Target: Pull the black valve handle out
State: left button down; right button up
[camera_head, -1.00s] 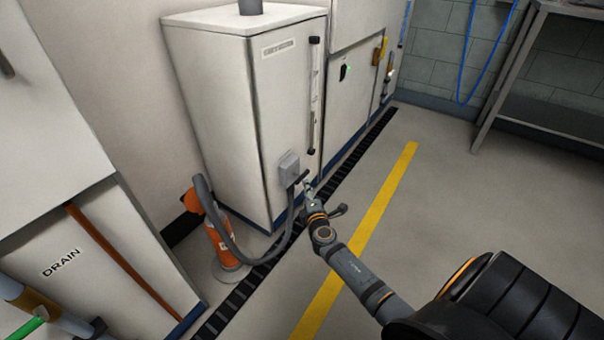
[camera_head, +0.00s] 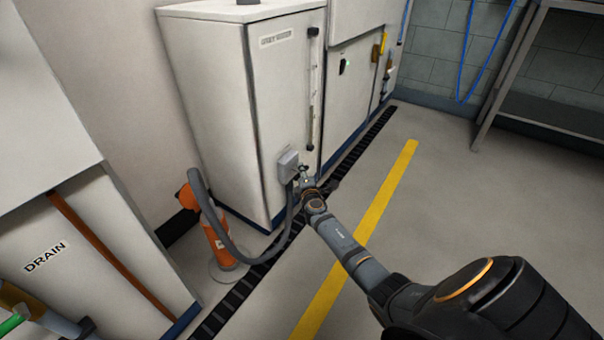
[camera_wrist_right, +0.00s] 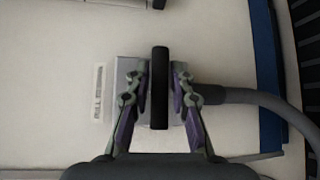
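The black valve handle (camera_wrist_right: 160,88) shows in the right wrist view as an upright black bar in front of a grey box (camera_wrist_right: 127,75). My right gripper (camera_wrist_right: 160,92) has one finger on each side of the bar, with the pads close against it; it looks shut on the middle of the handle. In the head view my right gripper (camera_head: 306,180) is at the grey box (camera_head: 288,165) low on the white cabinet (camera_head: 215,90), and it largely hides the handle. My left gripper is not in view.
A grey hose (camera_head: 232,252) curves from the box towards an orange cone-like stand (camera_head: 217,245) on the left. A black floor grate (camera_head: 240,295) runs along the cabinets. A white DRAIN cabinet (camera_head: 90,250) is at the left. The floor right of the yellow line (camera_head: 370,225) is clear.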

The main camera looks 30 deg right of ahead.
grip_shut()
jog(key=s, duration=0.1)
jog(key=s+d, duration=0.1)
jog(key=s, duration=0.1)
jog(key=s+d, duration=0.1)
jog(key=s, duration=0.1)
jog(key=shift+s+d, duration=0.1)
jog(key=o, duration=0.5)
grip_release()
jog(key=v, duration=1.2)
jog(key=shift+f, duration=0.1)
